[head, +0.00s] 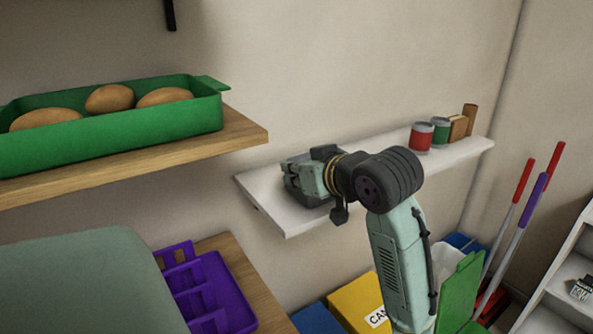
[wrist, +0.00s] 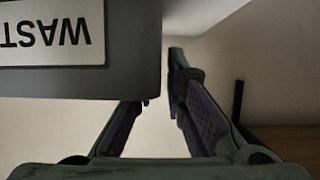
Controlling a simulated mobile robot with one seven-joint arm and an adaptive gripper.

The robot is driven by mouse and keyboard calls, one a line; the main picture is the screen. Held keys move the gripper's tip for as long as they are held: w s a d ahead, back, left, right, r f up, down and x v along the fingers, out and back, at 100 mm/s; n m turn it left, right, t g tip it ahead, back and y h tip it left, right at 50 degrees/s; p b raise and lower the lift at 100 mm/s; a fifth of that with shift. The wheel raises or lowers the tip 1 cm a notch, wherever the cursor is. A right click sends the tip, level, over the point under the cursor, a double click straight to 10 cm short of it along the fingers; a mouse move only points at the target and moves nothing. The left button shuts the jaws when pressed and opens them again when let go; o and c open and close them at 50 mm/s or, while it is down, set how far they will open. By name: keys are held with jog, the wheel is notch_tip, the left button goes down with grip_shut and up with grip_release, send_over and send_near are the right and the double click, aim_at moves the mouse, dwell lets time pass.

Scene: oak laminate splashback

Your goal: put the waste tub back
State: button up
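The waste tub (head: 296,193) is dark grey and is at the left end of the white wall shelf (head: 300,222), partly hidden by my gripper (head: 308,178). I cannot tell whether it rests on the shelf or is just above it. In the wrist view the tub (wrist: 125,82) fills the upper left, and its white label reads "WAST", upside down and cut off. My gripper (wrist: 162,95) has its fingers close together at the tub's edge, one finger partly behind the tub's front face and the other along its outer side. It looks shut on the tub's wall.
Red (head: 421,137) and green (head: 440,130) cans and brown items stand at the shelf's right end; its middle is clear. A green tray (head: 150,125) of brown ovals is on the wooden shelf, left. Below are a purple rack (head: 215,295), coloured bins and long-handled tools.

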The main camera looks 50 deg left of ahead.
jog(key=shift+o, duration=1.2)
jog(key=shift+r, duration=0.25)
jog(key=b+v, duration=0.2)
jog(key=v, duration=1)
jog(key=shift+w, duration=0.1)
